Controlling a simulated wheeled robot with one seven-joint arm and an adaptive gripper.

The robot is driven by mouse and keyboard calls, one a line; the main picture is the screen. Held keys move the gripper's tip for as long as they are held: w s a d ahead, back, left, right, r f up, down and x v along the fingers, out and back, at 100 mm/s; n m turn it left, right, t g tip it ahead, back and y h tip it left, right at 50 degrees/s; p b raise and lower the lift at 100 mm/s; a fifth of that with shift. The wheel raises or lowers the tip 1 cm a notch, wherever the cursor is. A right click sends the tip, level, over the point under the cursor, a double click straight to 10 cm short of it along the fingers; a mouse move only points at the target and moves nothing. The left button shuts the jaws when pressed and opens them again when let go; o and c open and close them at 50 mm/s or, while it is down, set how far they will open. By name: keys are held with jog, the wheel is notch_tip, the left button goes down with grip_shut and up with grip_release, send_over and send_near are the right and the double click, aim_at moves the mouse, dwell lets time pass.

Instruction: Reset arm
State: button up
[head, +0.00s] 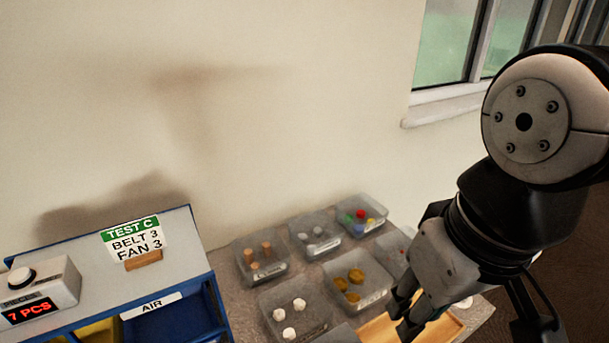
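My arm comes in from the right side of the head view. My gripper (402,316) points down and to the left, over or in front of a wooden tray (449,333) near the bottom edge. Its dark fingers show at a slant, and I cannot tell how far apart they are. I see nothing held between them, though the tips are partly hard to make out. The gripper and arm hide part of the tray and of a bin behind them.
Several clear bins stand on a grey table (222,262), among them one with brown pieces (352,288) and one with white pieces (289,321). A blue-edged sorting unit (183,233) with a "TEST C" sign (133,241) and a counter box (40,292) is at left. A window is upper right.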

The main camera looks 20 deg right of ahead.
notch_tip(320, 180, up, 11)
jog(key=t+p, duration=0.2)
jog(key=p, duration=0.7)
jog(key=shift+d, duration=0.15)
